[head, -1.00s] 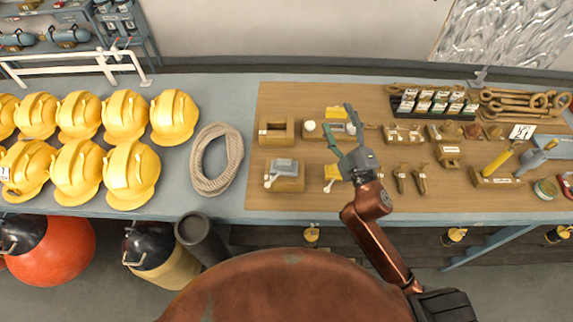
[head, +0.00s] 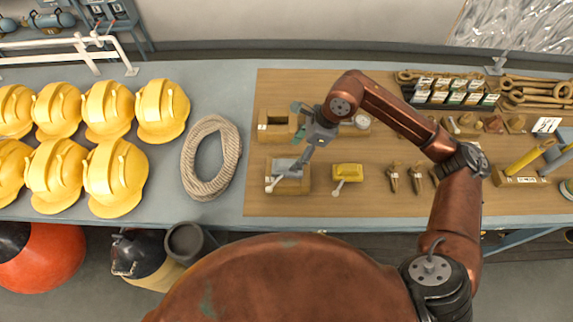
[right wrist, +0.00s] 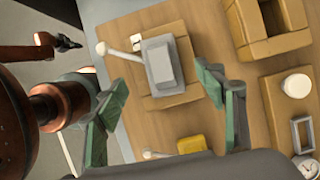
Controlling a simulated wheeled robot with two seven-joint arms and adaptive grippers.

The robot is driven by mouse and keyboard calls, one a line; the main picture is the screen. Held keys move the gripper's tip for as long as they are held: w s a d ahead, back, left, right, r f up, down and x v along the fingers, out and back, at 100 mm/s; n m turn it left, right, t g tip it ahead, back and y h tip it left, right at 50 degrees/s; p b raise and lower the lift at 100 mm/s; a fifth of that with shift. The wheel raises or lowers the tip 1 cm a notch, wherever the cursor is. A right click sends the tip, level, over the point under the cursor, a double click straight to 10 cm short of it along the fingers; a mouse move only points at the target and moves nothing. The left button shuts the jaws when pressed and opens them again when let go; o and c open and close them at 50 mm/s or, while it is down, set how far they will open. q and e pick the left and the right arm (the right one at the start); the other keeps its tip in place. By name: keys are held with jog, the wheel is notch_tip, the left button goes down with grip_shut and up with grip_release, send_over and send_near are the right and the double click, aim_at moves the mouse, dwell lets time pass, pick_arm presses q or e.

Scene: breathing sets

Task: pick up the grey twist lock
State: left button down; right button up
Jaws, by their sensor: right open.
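The grey twist lock (head: 285,167) is a grey block with a pale lever, seated on a wooden block at the left of the brown mat. It shows in the right wrist view (right wrist: 160,62). My right gripper (head: 298,135) is open and empty above it. In the right wrist view its two green fingertips (right wrist: 161,88) are apart, with the lock appearing between and just beyond them; I see no contact. What appears to be my left gripper (right wrist: 68,42) is small and dark at the upper left of the right wrist view; its jaws are unclear.
A yellow twist lock (head: 347,173) lies right of the grey one. An open wooden box (head: 277,128) stands behind it. A rope coil (head: 211,158) and several yellow helmets (head: 116,178) are to the left. Bare mat lies in front of the locks.

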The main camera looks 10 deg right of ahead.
aim_at(288, 163)
jog(key=shift+w+d+f, duration=0.1)
jog(key=shift+d+f, duration=0.05)
jog(key=shift+f, duration=0.25)
jog(key=shift+p+x, duration=0.3)
jog(key=shift+x, duration=0.5)
jog(key=p+x, duration=0.1)
jog(key=x, duration=0.3)
jog(key=shift+a+f, duration=0.1)
jog(key=shift+a, duration=0.15)
jog(key=shift+a+f+p, duration=0.15)
jog(key=shift+f+p, duration=0.15)
jog(key=shift+f, duration=0.1)
grip_shut()
